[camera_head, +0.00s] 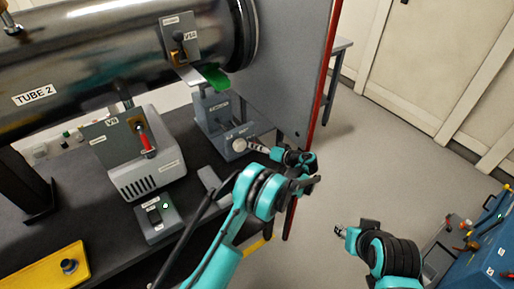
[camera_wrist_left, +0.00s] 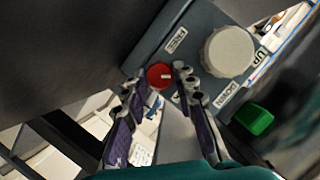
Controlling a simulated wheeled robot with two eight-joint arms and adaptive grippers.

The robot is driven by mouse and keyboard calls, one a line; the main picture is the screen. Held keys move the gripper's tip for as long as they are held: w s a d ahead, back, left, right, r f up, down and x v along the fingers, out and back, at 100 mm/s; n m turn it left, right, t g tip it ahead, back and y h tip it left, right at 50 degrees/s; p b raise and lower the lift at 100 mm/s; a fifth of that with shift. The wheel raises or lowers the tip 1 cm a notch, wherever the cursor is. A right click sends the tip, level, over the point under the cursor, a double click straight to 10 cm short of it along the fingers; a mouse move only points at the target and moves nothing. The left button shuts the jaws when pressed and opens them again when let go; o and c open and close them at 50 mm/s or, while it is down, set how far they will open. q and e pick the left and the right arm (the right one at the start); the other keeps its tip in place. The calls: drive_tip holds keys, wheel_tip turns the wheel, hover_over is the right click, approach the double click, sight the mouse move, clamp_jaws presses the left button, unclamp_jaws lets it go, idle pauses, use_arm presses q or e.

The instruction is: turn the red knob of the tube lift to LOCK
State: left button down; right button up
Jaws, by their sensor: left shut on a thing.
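The tube lift (camera_head: 216,108) stands at the far right end of the dark bench, under the end of the tube. In the left wrist view its grey face (camera_wrist_left: 205,22) carries the round red knob (camera_wrist_left: 158,75), with a short pale mark on it. A FREE label (camera_wrist_left: 175,40) is beside this knob; I see no LOCK label. My left gripper (camera_wrist_left: 160,80) has its fingers on both sides of the red knob and is shut on it. In the head view the left gripper (camera_head: 257,147) reaches the lift's front, and the red knob cannot be made out.
A large white knob (camera_wrist_left: 229,52) with UP and DOWN labels sits close beside the red knob. A grey panel with a red edge (camera_head: 328,75) stands right of the lift. My right gripper (camera_head: 350,233) is over open floor, its jaws unclear. A blue cart (camera_head: 480,250) is at lower right.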

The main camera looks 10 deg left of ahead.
use_arm(q)
drive_tip(key=m+y, duration=0.2)
drive_tip(key=m, duration=0.1)
drive_tip(key=shift+w+d+f+g, duration=0.1)
drive_tip(key=shift+f+g, duration=0.05)
drive_tip(key=shift+g, duration=0.15)
drive_tip(key=shift+f+m+y, duration=0.1)
drive_tip(key=shift+m+y, duration=0.4)
drive_tip(key=shift+m, duration=0.9)
drive_tip(key=c, duration=1.2)
unclamp_jaws()
drive_tip(key=shift+d, duration=0.15)
drive_tip(key=v, duration=1.1)
drive_tip(key=shift+d, duration=0.4)
